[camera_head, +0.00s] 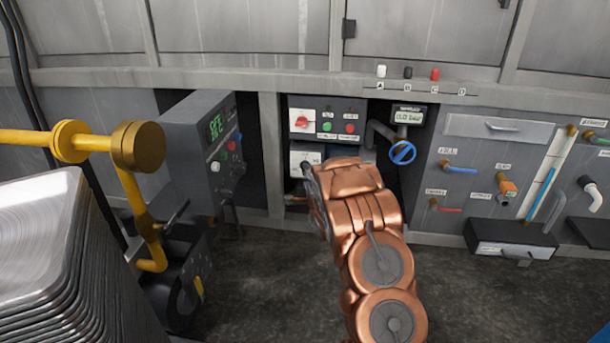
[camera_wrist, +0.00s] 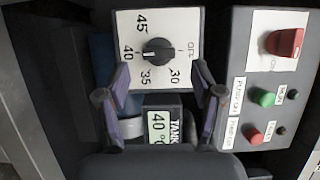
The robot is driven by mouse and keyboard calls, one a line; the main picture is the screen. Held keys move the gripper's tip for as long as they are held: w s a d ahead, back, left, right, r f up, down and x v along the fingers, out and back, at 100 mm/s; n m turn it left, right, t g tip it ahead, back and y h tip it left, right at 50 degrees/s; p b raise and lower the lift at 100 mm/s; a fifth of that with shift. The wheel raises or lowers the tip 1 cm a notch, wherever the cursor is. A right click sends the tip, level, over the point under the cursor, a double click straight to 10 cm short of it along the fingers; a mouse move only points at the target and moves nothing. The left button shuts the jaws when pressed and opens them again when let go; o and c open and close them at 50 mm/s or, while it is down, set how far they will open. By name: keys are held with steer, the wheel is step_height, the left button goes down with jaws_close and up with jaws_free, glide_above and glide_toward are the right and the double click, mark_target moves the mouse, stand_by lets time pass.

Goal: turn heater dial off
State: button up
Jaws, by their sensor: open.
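The heater dial is a black round knob (camera_wrist: 157,52) on a white plate (camera_wrist: 182,22) marked 45, 40, 35, 30 and OFF. Its white mark appears to point toward 40. In the head view the white dial plate (camera_head: 313,151) is partly covered by my arm. My gripper (camera_wrist: 159,76) is open, with one purple finger to either side below the knob in the wrist view. Nothing is between the fingers, and contact with the knob is not visible. In the head view the gripper's fingers are largely hidden by my copper-coloured arm.
A tank display (camera_wrist: 160,126) reading 40 °C shows between the fingers. A switch panel with a red switch (camera_wrist: 285,42) and green button (camera_wrist: 262,97) is beside the dial. A blue valve wheel (camera_head: 402,153) is right of it; a grey control box (camera_head: 190,130) protrudes at left.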

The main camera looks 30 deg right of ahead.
steer(key=shift+b+x, duration=0.9)
steer(key=shift+x, duration=1.4)
steer(key=shift+c, duration=0.2)
steer(key=c, duration=1.1)
